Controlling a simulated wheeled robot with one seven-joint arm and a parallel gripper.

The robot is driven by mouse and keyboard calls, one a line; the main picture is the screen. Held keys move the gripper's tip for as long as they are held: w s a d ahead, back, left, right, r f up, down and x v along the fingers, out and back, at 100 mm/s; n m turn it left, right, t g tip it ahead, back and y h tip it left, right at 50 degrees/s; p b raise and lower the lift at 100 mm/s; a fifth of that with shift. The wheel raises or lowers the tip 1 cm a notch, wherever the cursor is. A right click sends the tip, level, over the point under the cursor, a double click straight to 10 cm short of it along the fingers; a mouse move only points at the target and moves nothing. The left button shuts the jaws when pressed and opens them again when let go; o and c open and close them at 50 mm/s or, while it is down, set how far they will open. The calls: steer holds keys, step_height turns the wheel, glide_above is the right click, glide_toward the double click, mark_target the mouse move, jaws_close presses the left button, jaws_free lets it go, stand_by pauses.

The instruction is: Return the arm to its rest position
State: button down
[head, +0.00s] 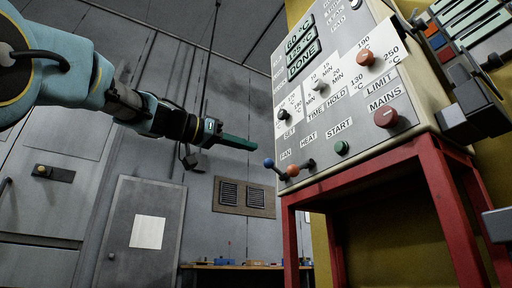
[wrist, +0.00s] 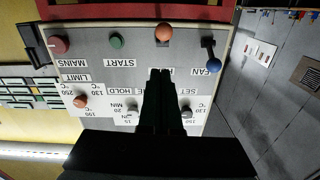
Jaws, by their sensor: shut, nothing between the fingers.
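My gripper (head: 238,143) is at the end of my blue arm, which reaches in from the upper left in the head view. Its green fingers are shut with nothing between them, pointing right toward the control panel (head: 316,148) and apart from it. In the wrist view the dark shut fingers (wrist: 162,75) cover part of the panel's lettering. The display on the panel reads DONE. The blue-tipped fan lever (head: 268,163) and orange-tipped heat lever (head: 293,170) stick out below. The green start button (head: 341,148) and red mains knob (head: 385,116) are to their right.
A red stand (head: 432,165) carries the panel box. Coloured trays or files (head: 467,55) sit at the upper right. A grey door (head: 140,235) with a white sheet and a vent (head: 244,196) are on the back wall. A low bench (head: 230,266) stands beyond. Open air surrounds the arm.

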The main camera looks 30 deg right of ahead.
stand_by(0.6)
steer(key=w+a+f+n+t+y+p, duration=0.2)
steer(key=w+f+n+y, duration=0.15)
steer(key=w+f, duration=0.45)
steer(key=w+a+f+n+t+y+p, duration=0.1)
steer(key=w+a+f+n+t+y, duration=0.1)
steer(key=w+f+n, duration=0.6)
steer(key=w+a+f+n+t+y+p, duration=0.1)
steer(key=a+f+y, duration=0.1)
steer(key=a+f, duration=0.5)
steer(key=w+a+f+y+p, duration=0.1)
steer(key=a+f+y+p, duration=0.15)
steer(key=f, duration=0.75)
steer(key=s+a+f+n+y+p, duration=0.2)
steer(key=s+a+f+n+y, duration=0.15)
steer(key=a+f, duration=0.9)
steer(key=s+a+f+n+g+y+p, duration=0.2)
steer(key=s+a+f+g+y+p, duration=0.15)
steer(key=s+a+f, duration=0.8)
step_height(320, 180, up, 38)
steer(key=w+d+p, duration=0.1)
steer(key=p, duration=3.6)
steer(key=shift+w+t+y, duration=0.15)
steer(key=shift+t+y, duration=0.2)
steer(key=shift+y, duration=0.05)
